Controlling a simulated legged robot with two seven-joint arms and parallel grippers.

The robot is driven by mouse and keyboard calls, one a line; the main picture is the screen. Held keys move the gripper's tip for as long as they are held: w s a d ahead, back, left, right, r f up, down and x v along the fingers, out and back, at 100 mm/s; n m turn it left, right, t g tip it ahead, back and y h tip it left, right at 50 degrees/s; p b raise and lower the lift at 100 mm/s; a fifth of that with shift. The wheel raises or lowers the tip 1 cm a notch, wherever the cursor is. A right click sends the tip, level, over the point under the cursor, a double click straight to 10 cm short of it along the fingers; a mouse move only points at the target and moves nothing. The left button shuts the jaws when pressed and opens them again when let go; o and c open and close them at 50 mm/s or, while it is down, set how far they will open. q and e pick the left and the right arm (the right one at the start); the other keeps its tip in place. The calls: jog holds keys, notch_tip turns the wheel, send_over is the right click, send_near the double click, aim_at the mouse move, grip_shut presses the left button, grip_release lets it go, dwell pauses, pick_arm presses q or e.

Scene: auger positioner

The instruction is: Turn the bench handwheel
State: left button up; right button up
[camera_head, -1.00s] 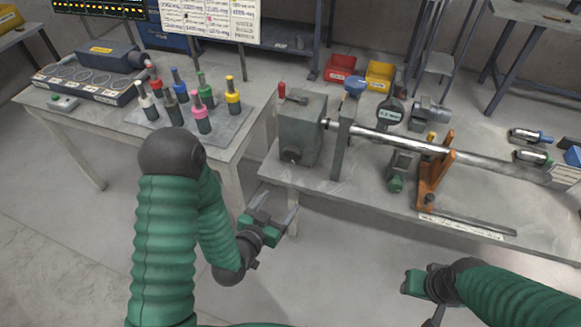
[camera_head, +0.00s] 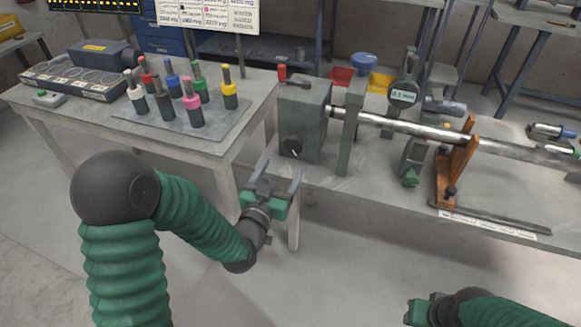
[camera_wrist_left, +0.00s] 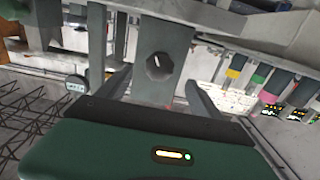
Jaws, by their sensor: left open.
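The bench handwheel is a small dark, many-sided knob (camera_head: 293,147) with a white mark, low on the front of a grey-green block (camera_head: 311,112) at the left end of the bench. It also shows in the left wrist view (camera_wrist_left: 159,66), between and beyond the fingers. My left gripper (camera_head: 281,172) is open and empty, a little below and in front of the knob, apart from it. Its two fingers also show in the left wrist view (camera_wrist_left: 157,82). My right gripper (camera_head: 421,310) is low at the right, partly cut off; its fingers do not show clearly.
A steel shaft (camera_head: 425,132) runs right from the block, past a dial gauge (camera_head: 403,96) and an orange support (camera_head: 455,165). The bench edge lies just behind my left gripper. A table at left holds several coloured-collar tool holders (camera_head: 190,103). Floor in front is clear.

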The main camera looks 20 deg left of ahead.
aim_at(292, 149)
pick_arm(q)
jog(key=w, duration=0.7)
jog(key=shift+w+d, duration=0.1)
jog(key=shift+w, duration=0.25)
jog(key=c, duration=1.3)
jog(key=shift+b, duration=0.3)
jog(key=shift+c, duration=0.2)
